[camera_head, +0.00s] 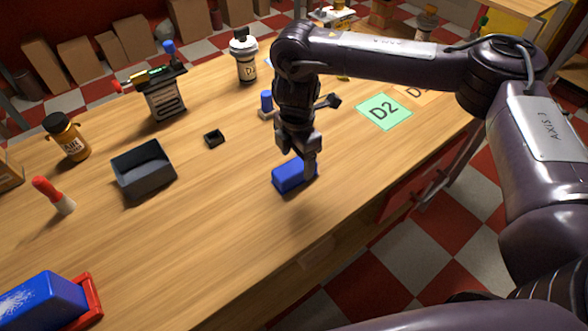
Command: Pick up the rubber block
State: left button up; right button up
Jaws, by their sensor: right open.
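A small blue block (287,180), which I take for the rubber block, lies on the wooden table near its front edge. My right gripper (308,164) points down at the block's right end, with its fingers open. One finger shows in front of the block's upper right part; the other finger is hard to make out. I cannot tell whether the fingers touch the block. My left gripper is out of view.
A dark open bin (143,170) and a small black tray (214,139) stand left of the block. A red tray (92,300) with a larger blue object is at the bottom left. A green D2 card (384,112) lies to the right. Bare table surrounds the block.

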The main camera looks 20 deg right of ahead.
aim_at(294, 165)
jog(key=f, duration=0.1)
jog(key=w+f, duration=0.1)
jog(key=f, duration=0.1)
jog(key=shift+a+f, duration=0.1)
jog(key=shift+f+b, duration=0.4)
jog(key=shift+f, duration=0.5)
jog(key=c, duration=1.1)
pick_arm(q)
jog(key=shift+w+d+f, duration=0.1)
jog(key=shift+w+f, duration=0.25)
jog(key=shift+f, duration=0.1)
pick_arm(e)
jog(key=shift+w+r, duration=0.1)
jog(key=shift+c, duration=0.2)
